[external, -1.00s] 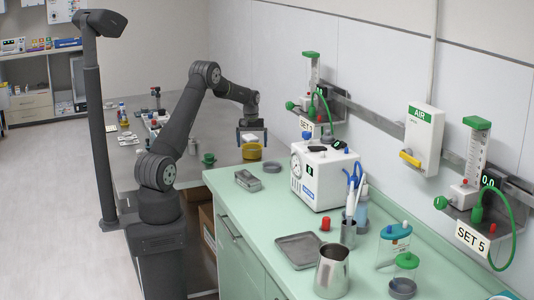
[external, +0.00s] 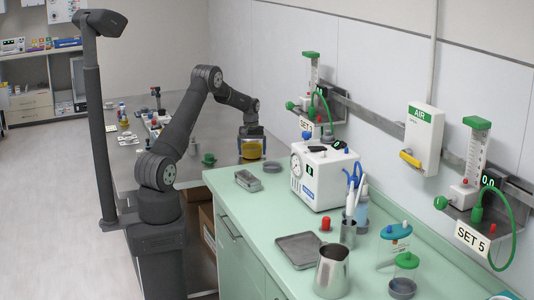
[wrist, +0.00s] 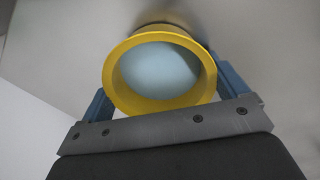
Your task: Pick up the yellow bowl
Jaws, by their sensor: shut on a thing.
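The yellow bowl (external: 252,150) is at the right end of the grey metal table, close to the green counter. My gripper (wrist: 160,88) is shut on the bowl, with one blue finger on each side of it. In the wrist view, the bowl's round yellow rim (wrist: 112,88) faces the camera and its inside looks pale blue. The fingertips are partly hidden behind the bowl. I cannot tell whether the bowl touches the table or hangs just above it.
The grey metal table (external: 222,125) has several small items at its far left and a green-topped item (external: 208,159) left of the bowl. The green counter (external: 255,207) in front carries a metal box (external: 248,181) and a white device (external: 323,177). A wall stands to the right.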

